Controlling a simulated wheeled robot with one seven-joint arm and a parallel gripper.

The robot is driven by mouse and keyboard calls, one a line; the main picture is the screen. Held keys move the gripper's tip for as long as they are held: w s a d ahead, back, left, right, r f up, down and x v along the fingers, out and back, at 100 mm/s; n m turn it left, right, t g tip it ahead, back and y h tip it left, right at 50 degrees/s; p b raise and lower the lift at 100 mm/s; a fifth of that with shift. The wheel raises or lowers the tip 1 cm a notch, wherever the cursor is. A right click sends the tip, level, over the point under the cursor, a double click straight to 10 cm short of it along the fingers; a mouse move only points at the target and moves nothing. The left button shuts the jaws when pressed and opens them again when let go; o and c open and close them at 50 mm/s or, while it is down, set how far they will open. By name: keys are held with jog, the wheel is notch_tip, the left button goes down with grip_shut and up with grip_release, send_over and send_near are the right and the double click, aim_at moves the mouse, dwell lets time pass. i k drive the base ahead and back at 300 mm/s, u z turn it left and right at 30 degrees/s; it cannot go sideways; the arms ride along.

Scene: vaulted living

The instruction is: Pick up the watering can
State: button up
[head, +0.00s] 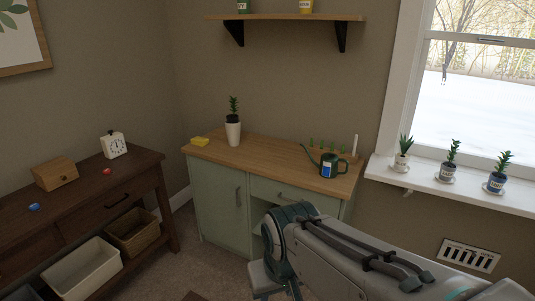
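The watering can (329,166) is dark green with a pale label and a long spout pointing left. It stands upright on the wooden top of a light green cabinet (222,194), toward its right end, in the head view. My arm reaches in from the lower right, in front of the cabinet and below its top. My gripper is not visible in this view. Nothing of mine touches the can.
Small seedlings (327,144) are behind the can. Potted plants line the windowsill (430,185). A wall shelf (285,17) hangs above. A dark console table (82,192) stands left.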

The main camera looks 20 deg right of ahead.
aim_at(329, 166)
jog(key=z, duration=0.1)
jog(key=i, duration=1.05)
jog(key=z, duration=1.15)
jog(key=i, duration=0.8)
jog(key=z, duration=0.85)
